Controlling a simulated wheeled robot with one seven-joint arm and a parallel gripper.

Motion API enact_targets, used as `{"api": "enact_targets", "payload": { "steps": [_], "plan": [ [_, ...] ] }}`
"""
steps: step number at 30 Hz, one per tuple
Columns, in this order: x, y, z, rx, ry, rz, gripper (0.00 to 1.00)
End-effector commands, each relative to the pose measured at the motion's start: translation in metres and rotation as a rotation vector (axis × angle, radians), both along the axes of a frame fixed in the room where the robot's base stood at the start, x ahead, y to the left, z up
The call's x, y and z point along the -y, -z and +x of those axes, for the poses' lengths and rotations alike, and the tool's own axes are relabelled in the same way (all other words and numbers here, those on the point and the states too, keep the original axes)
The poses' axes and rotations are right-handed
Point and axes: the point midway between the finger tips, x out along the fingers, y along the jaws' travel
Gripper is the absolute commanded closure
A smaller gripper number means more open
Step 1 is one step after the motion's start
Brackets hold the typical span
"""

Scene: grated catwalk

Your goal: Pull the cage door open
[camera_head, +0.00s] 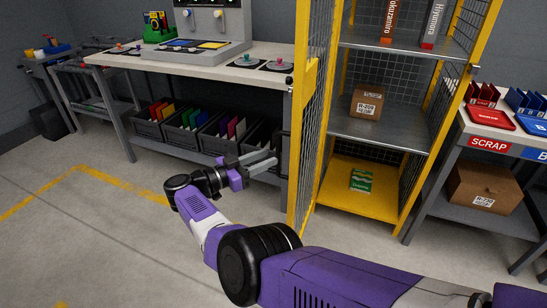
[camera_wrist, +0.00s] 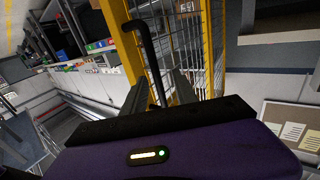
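The yellow-framed mesh cage door (camera_head: 306,120) stands swung out at the left of the shelf cage (camera_head: 398,190), whose front shows uncovered. In the wrist view the door (camera_wrist: 118,38) rises just beyond my gripper. Its black bar handle (camera_wrist: 149,48) runs down into the gap between my fingers; I cannot tell whether they touch it. My gripper (camera_head: 274,157) is left of the door's outer edge, its two grey fingers apart and pointing toward it. The fingers also show apart in the wrist view (camera_wrist: 158,85).
A workbench (camera_head: 262,53) with bins (camera_head: 185,128) below stands behind my gripper. The cage shelves hold a cardboard box (camera_head: 367,102) and a green packet (camera_head: 361,180). A table with red trays (camera_head: 489,116) stands right of the cage. Floor at the left is clear.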

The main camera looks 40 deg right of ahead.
Motion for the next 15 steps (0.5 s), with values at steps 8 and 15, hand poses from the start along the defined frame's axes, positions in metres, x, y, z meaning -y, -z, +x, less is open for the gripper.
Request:
{"api": "enact_targets", "payload": {
  "steps": [8,15],
  "plan": [
    [-0.03,0.001,0.006,0.001,0.0,0.0,0.66],
    [-0.033,0.0,0.006,0.0,0.001,0.0,0.66]
  ]
}}
